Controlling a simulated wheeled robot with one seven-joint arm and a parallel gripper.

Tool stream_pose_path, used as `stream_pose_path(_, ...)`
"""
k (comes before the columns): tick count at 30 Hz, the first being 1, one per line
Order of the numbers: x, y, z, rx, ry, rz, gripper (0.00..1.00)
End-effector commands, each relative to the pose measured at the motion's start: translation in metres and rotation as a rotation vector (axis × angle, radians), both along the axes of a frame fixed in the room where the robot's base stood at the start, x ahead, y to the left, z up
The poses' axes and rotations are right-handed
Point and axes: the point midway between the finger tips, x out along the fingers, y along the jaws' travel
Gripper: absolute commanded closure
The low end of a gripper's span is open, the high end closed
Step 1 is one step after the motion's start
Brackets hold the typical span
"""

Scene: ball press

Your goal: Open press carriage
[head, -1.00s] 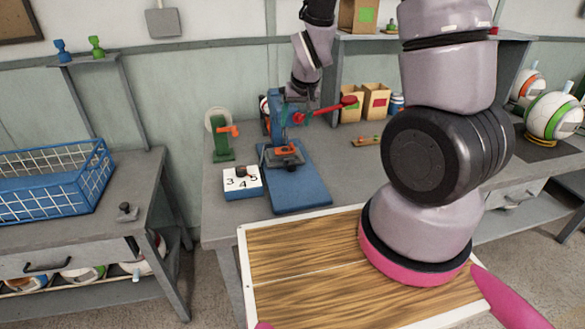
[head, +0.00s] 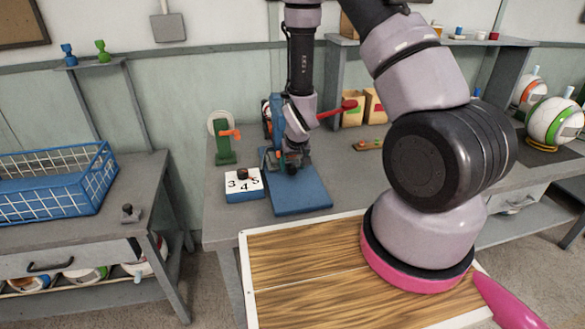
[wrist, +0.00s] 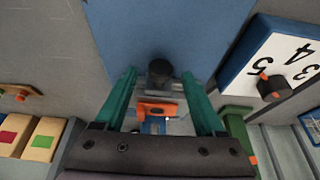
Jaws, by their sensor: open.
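The blue press (head: 277,112) stands on its blue base plate (head: 300,195) on the grey bench, with its red lever (head: 335,110) out to the right. My gripper (head: 291,166) is down at the front of the press and hides most of the carriage in the head view. In the wrist view, my gripper (wrist: 160,75) is open. Its teal fingers lie on either side of a dark round knob (wrist: 158,70) on the grey carriage. I cannot tell whether they touch it. An orange part (wrist: 157,109) shows behind the knob, between the fingers.
A white-and-blue number box (head: 243,186) with a dark knob stands close to the left of the press. A green stand with an orange handle (head: 224,149) is behind it. Cardboard boxes (head: 352,112) stand back right. The front of the base plate is clear.

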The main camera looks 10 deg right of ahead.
Motion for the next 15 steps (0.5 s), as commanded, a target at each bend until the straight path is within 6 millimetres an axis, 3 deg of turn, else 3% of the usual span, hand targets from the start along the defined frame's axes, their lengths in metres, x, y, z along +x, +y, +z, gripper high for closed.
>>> stream_pose_path(4, 0.0044, 0.0, -0.0113, 0.0, 0.0, 0.0, 0.29)
stream_pose_path(14, 0.006, 0.0, -0.0137, 0.0, -0.001, 0.0, 0.29)
stream_pose_path(15, 0.0058, 0.0, -0.0136, 0.0, -0.001, 0.0, 0.44)
